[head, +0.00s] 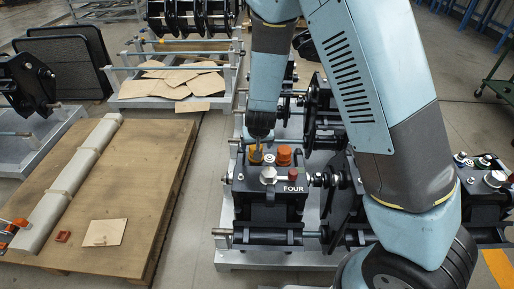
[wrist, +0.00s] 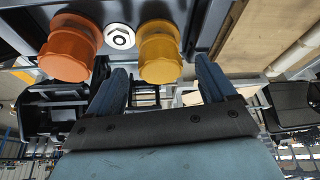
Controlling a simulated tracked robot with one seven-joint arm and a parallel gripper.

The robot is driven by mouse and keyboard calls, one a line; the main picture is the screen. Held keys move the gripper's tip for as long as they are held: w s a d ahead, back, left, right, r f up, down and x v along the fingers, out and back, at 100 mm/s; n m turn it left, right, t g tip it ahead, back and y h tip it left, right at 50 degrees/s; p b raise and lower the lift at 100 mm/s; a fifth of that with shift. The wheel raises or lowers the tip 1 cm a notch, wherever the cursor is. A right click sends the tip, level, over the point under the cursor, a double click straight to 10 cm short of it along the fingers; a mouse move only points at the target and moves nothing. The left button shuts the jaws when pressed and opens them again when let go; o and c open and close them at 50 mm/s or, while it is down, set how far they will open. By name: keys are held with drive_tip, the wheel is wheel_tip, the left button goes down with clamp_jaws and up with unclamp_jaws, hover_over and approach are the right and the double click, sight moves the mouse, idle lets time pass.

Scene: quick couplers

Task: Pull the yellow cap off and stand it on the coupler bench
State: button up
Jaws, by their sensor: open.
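The yellow cap (wrist: 160,52) sits on the top of the dark coupler block marked FOUR (head: 291,189). In the head view the yellow cap (head: 255,157) is partly hidden by my gripper (head: 257,142). In the wrist view my gripper (wrist: 162,68) is open, with one finger on each side of the cap's near end and a visible gap at each side. It holds nothing. The coupler bench is not clearly identifiable; a grey metal frame (head: 290,260) carries the block.
An orange cap (wrist: 70,47) stands beside the yellow one, with a silver fitting (wrist: 120,36) between them in the wrist view. A silver knob (head: 268,175) and red button (head: 293,173) are on the block. A wooden pallet (head: 150,190) lies left.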

drive_tip(key=shift+x, duration=1.4)
drive_tip(key=c, duration=1.2)
drive_tip(key=shift+r, duration=2.15)
drive_tip(key=shift+c, duration=0.2)
drive_tip(key=shift+r, duration=2)
drive_tip(key=shift+s, duration=0.1)
